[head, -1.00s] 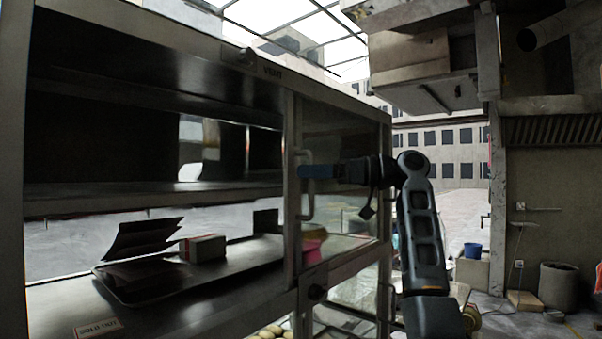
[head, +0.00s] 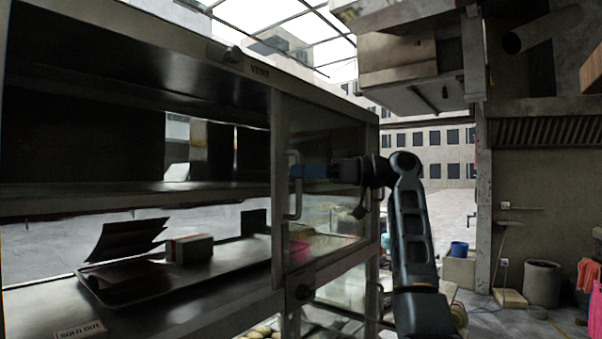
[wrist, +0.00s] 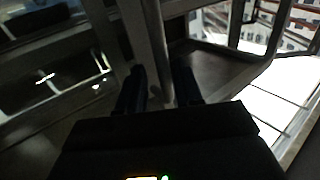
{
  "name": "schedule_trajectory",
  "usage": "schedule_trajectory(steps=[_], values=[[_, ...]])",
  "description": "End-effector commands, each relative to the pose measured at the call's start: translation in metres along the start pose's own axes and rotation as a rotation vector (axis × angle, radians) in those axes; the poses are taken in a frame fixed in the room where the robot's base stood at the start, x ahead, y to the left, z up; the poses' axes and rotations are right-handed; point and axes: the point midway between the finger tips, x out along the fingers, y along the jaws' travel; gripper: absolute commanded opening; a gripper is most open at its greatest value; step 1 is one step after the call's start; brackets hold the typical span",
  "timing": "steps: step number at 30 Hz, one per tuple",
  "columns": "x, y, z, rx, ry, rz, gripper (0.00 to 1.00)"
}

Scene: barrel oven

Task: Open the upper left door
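The cabinet (head: 105,208) fills the left of the head view. No door shows across its upper left bay, whose shelves are in plain sight. A framed glass door panel (head: 335,205) stands at the right part of its front. Its upright bar handle (head: 293,205) is on the panel's left side. My gripper (head: 298,172) reaches this handle from the right. In the wrist view the bar handle (wrist: 155,45) runs between the two fingers of my gripper (wrist: 160,85), which stand apart on either side of it. A firm grip is not visible.
A tray (head: 185,287) with dark folded pieces and a small box (head: 190,248) lies on the lower shelf.

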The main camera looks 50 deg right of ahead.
Motion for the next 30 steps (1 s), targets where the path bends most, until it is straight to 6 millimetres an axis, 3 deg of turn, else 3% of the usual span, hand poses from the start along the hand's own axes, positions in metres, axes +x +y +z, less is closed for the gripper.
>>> schedule_trajectory(steps=[6, 13, 30], values=[[-0.037, 0.001, 0.001, 0.000, 0.002, 0.005, 0.35], [-0.065, 0.001, 0.000, -0.001, 0.001, 0.005, 0.35], [-0.070, 0.001, 0.000, 0.000, 0.001, 0.003, 0.35]])
